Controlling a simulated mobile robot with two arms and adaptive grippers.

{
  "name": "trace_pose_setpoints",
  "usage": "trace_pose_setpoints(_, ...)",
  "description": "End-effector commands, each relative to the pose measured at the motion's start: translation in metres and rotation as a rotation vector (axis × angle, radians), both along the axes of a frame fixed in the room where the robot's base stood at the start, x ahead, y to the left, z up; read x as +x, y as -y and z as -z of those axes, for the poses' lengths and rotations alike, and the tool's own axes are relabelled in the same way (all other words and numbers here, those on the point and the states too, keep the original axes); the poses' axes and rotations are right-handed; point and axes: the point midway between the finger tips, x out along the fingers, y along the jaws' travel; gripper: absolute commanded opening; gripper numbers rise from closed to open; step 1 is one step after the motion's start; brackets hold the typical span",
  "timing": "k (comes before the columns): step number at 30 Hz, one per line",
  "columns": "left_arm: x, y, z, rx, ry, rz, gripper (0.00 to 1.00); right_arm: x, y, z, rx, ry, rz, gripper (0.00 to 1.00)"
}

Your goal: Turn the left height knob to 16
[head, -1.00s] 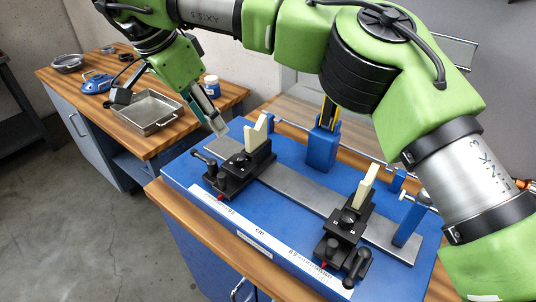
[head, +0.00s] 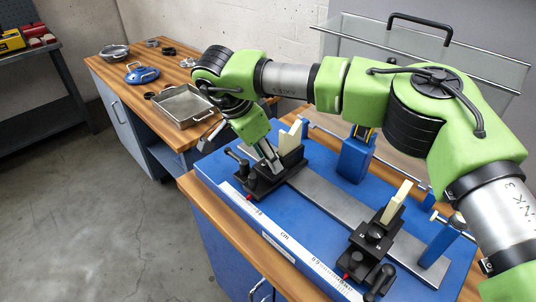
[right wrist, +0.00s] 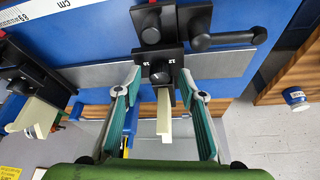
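The left stand (head: 262,182) is a black carriage with a cream V-shaped support (head: 290,137), on a steel rail on the blue bench. My right gripper (head: 268,158) reaches down over this stand and hides its height knob in the head view. In the right wrist view, the black left height knob (right wrist: 160,64) shows the numbers 12 and 18. My right gripper (right wrist: 160,78) is open there, its teal fingers on either side of the knob. I cannot tell whether they touch it. My left gripper is not in view.
The right stand (head: 372,240) with its own knob and support is on the same rail (head: 335,205). A blue post (head: 356,158) stands behind the rail. A ruler (head: 285,245) runs along the front. A metal tray (head: 183,106) lies on the side table.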

Motion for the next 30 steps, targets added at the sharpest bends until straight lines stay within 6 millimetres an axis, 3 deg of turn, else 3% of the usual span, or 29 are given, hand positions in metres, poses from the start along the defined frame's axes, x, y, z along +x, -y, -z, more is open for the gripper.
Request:
trace_pose_setpoints(11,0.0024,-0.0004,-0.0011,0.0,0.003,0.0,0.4,0.0015,0.0021,0.0065,0.0,0.001,0.0,0.37)
trace_pose_setpoints(15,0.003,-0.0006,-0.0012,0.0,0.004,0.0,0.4,0.0015,0.0022,0.0063,0.0,0.001,0.0,0.03)
trace_pose_setpoints(16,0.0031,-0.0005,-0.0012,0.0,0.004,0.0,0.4,0.0015,0.0022,0.0063,0.0,0.001,0.0,0.0)
trace_pose_setpoints(30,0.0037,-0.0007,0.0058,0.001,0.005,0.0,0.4,0.0006,0.0033,0.0076,0.0,0.0,-0.094,0.0)
